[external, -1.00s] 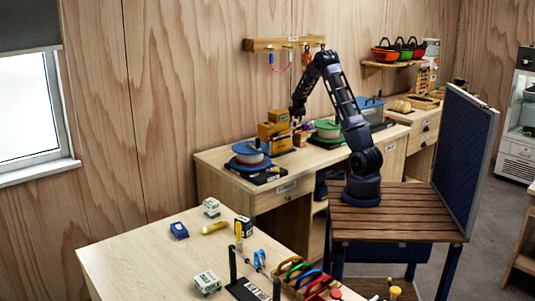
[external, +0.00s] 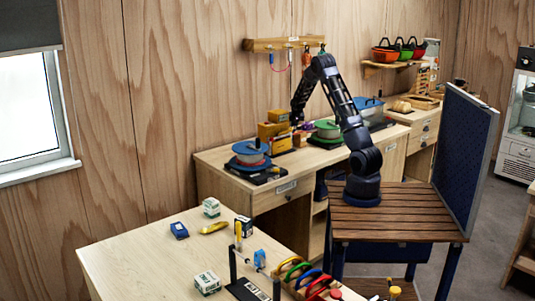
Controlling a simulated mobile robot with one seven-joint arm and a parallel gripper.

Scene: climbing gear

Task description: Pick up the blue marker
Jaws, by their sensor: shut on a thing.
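My gripper (external: 297,121) is at the back workbench, pointing down beside the yellow blocky piece (external: 273,130). It is small in the external view and partly merges with dark things behind it. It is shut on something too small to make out. I cannot pick out the blue marker for certain; the area around the fingertips is too small and crowded.
On the back bench (external: 230,176), a blue-topped spool (external: 250,152) stands left of my gripper and a green round item (external: 327,129) stands right. A wooden hook rail (external: 284,44) is on the wall above. The front table (external: 150,257) holds boxes and coloured carabiners.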

